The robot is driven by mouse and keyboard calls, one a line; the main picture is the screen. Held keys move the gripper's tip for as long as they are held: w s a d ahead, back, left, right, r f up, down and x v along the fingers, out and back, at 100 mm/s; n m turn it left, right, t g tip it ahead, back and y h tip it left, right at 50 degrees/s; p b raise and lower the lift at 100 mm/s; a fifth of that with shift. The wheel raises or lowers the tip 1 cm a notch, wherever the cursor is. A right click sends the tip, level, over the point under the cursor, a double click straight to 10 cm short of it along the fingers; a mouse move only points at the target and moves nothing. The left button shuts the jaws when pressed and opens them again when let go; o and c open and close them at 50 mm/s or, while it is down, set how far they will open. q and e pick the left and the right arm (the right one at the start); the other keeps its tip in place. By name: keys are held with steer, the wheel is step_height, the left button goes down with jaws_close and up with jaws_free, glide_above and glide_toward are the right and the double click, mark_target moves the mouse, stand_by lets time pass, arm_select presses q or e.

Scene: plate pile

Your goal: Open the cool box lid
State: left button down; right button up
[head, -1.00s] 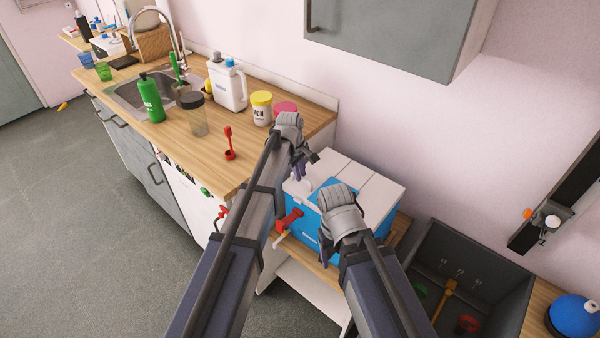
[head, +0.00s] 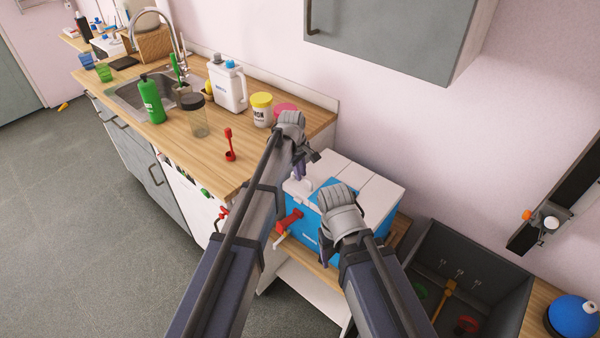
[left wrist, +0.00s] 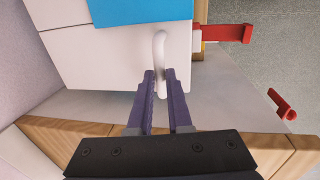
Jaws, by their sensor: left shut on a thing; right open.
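The cool box has a blue body (head: 312,226) and a white lid (head: 372,190), and stands beside the counter. The lid lies flat on top and looks closed. My left gripper (head: 301,172) is at the lid's counter-side edge. In the left wrist view its purple fingers (left wrist: 161,82) are shut on the lower end of a curved white handle (left wrist: 160,45) against a white face of the box. My right gripper (head: 326,250) is open at the blue front of the box, its fingers partly hidden by its own wrist.
A red part (head: 289,221) sticks out beside the box's front. A dark sink-like basin (head: 420,240) lies to the right. The wooden counter (head: 190,145) at left carries a green bottle (head: 151,99), jars and a white jug (head: 228,88). A grey cabinet (head: 400,35) hangs above.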

arm_select(q)
steer(key=w+d+r+p, duration=0.6)
steer(key=w+r+p, duration=0.1)
steer(key=r+p, duration=0.3)
steer(key=shift+w+r+g+y, duration=0.3)
steer(key=shift+w+r+g, duration=0.1)
steer(key=shift+r, duration=0.1)
